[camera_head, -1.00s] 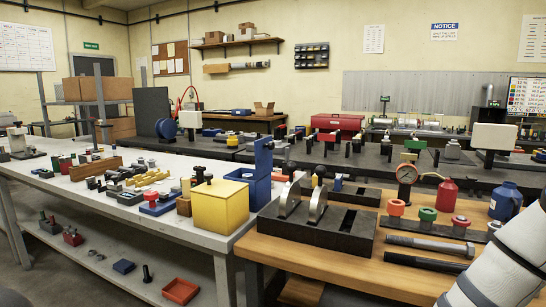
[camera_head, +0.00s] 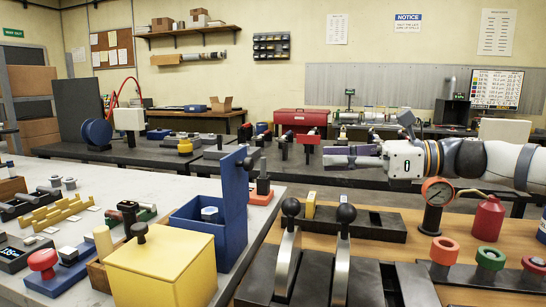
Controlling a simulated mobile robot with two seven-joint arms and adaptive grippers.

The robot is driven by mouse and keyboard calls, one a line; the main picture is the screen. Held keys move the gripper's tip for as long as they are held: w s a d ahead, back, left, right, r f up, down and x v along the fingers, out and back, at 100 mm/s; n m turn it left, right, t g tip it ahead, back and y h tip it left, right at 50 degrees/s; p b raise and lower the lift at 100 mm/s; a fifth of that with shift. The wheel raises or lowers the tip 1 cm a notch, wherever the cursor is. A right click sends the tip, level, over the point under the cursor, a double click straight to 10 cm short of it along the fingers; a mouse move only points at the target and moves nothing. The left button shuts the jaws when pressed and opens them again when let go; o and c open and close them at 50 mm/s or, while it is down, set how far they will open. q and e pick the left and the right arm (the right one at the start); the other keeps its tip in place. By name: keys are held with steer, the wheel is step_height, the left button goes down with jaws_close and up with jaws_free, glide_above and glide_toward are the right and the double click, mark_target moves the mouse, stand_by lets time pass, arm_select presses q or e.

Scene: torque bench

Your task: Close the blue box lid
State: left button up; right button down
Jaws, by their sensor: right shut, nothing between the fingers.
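The blue box (camera_head: 205,236) stands on the light bench behind the yellow box, with its top open. Its blue lid (camera_head: 234,190) stands upright on the right side of the box. A small pale round object (camera_head: 209,213) shows inside it. The yellow box hides part of the blue box's front. My right gripper (camera_head: 330,156) comes in from the right and points left. It is shut and empty, in the air to the right of the lid and apart from it. My left gripper is not in view.
The yellow box (camera_head: 160,270) with a dark knob stands in front of the blue box. Two black-knobbed levers (camera_head: 342,255) rise from a dark fixture at the right. A gauge (camera_head: 436,193), a red bottle (camera_head: 487,218) and coloured rings stand farther right on the wooden bench.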

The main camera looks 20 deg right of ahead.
arm_select(q)
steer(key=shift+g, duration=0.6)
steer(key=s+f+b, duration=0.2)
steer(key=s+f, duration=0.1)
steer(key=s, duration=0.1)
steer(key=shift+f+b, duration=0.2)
steer(key=shift+b, duration=0.1)
arm_select(e)
steer(key=x, duration=1.3)
steer(key=shift+s+a, duration=0.3)
steer(key=shift+s, duration=0.1)
steer(key=shift+f, duration=0.1)
